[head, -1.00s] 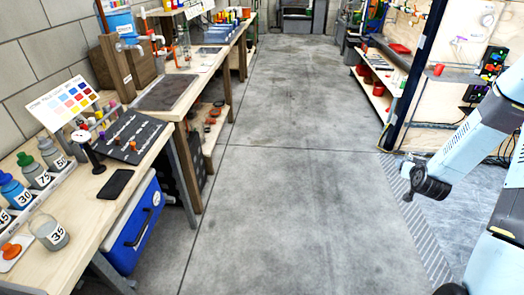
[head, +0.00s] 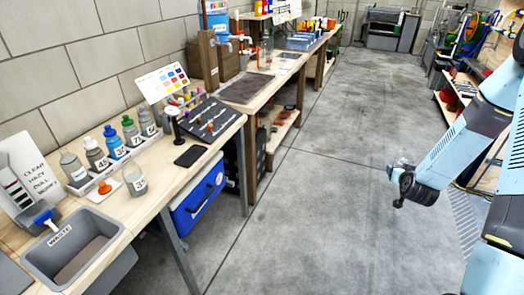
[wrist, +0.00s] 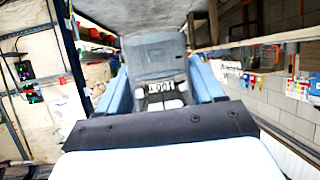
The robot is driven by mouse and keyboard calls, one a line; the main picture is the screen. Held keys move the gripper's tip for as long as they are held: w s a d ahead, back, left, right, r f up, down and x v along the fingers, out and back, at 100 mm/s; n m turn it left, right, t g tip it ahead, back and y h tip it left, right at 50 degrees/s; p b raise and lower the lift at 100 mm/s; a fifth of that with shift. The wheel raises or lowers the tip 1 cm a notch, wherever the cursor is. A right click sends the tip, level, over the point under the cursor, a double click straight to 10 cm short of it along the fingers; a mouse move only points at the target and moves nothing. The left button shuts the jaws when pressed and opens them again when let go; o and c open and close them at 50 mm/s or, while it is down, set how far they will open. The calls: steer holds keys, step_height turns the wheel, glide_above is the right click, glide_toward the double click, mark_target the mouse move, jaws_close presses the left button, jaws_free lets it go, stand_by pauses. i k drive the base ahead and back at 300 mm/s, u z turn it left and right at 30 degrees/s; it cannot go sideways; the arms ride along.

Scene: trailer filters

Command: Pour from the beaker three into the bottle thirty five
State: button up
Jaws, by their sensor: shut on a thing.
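A squat, open-topped clear container (head: 134,178) with grey contents stands upright on the wooden bench in the head view. Its label looks like 35, but the digits are blurred. In the wrist view my gripper (wrist: 160,88) has light blue sides around a greyish, see-through vessel (wrist: 158,55) with blurred white markings. It looks like the beaker, but I cannot read a three on it. My gripper is shut on it. In the head view the jaws and the vessel cannot be made out at my arm's dark end, right of the bench and well away from the labelled container.
A row of labelled bottles (head: 114,143) stands behind the container. An orange cap (head: 105,188) lies on a white pad beside it. The concrete floor (head: 310,150) is clear.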

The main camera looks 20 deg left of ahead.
mark_target(132, 175)
steer(key=z, duration=0.95)
steer(key=i, duration=0.2)
steer(key=z, duration=3.6)
steer(key=k, duration=0.6)
steer(key=u, duration=5.55)
steer(key=k, duration=0.5)
steer(key=u, duration=0.05)
